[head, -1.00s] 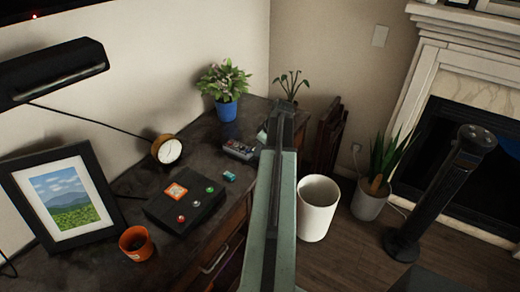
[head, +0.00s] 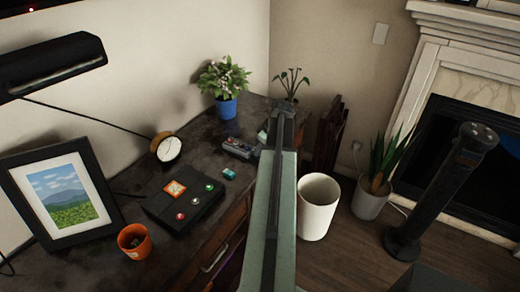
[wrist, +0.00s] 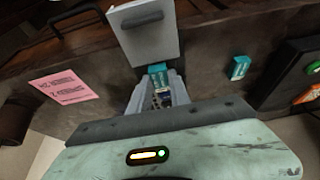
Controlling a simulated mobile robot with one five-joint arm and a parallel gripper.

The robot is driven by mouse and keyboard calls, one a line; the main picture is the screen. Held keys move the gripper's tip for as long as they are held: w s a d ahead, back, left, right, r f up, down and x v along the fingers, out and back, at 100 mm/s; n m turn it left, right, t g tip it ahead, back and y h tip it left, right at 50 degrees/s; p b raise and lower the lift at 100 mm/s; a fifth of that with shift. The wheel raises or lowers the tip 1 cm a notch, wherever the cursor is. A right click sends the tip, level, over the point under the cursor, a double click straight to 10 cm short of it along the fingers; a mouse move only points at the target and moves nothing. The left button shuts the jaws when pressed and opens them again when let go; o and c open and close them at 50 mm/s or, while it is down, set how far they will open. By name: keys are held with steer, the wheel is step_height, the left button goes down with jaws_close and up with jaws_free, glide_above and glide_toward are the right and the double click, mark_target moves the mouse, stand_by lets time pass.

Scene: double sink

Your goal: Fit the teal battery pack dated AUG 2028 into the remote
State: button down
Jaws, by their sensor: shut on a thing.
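In the wrist view my gripper (wrist: 159,80) is shut on a teal battery pack (wrist: 158,70), whose end shows between the fingers. A second teal pack (wrist: 238,68) lies on the desk to the right, and it also shows in the head view (head: 229,173). I cannot read a date on either pack. In the head view a grey remote (head: 240,148) lies on the desk, left of my arm. A pale grey panel with a dark bar (wrist: 147,30) is just beyond my fingertips in the wrist view; I cannot tell whether it is part of the remote. My arm hides the gripper in the head view.
A black box with coloured buttons (head: 184,201), an orange cup (head: 135,241), a clock (head: 168,149), a picture frame (head: 64,199) and a blue-potted plant (head: 226,108) stand on the desk (head: 185,240). A pink note (wrist: 63,87) lies left of the gripper. A white bin (head: 318,206) stands on the floor.

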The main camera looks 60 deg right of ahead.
steer(key=shift+f+b, duration=0.7)
steer(key=shift+f, duration=0.1)
steer(key=c, duration=1.1)
jaws_free()
steer(key=shift+r, duration=0.1)
steer(key=p+v, duration=0.7)
steer(key=v, duration=0.1)
steer(key=shift+w+p, duration=0.15)
steer(key=shift+p, duration=0.15)
